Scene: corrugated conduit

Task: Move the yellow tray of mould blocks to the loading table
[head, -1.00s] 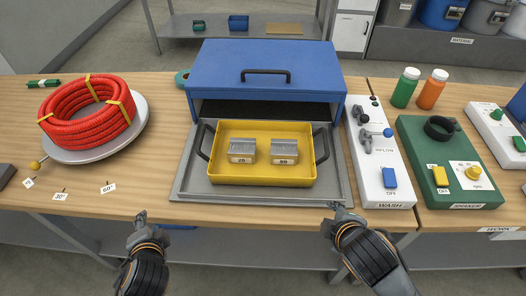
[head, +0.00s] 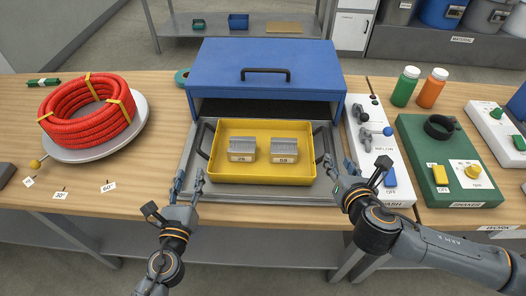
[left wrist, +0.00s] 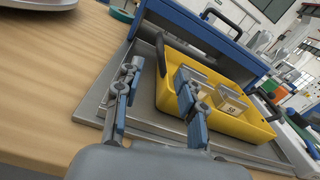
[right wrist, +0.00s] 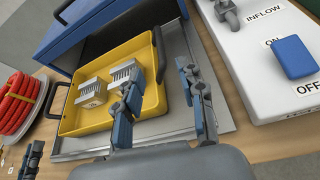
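The yellow tray (head: 262,177) sits on a grey metal drawer plate (head: 236,196) pulled out in front of a blue box. It holds two grey mould blocks, the left one (head: 242,150) and the right one (head: 284,150), each with a number label. Black handles stand at the tray's left (head: 209,138) and right (head: 321,143) ends. My left gripper (head: 188,182) is open and empty, by the tray's front left. In the wrist views the left (left wrist: 152,92) and right (right wrist: 162,98) fingers are apart, touching nothing visible.
The blue box (head: 265,75) with its black handle stands behind the tray. A white wash panel (head: 377,130) with levers is close on the right, partly behind my right gripper. A red conduit coil (head: 88,112) lies on a round plate at left. A shelf table (head: 180,27) stands at the back.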

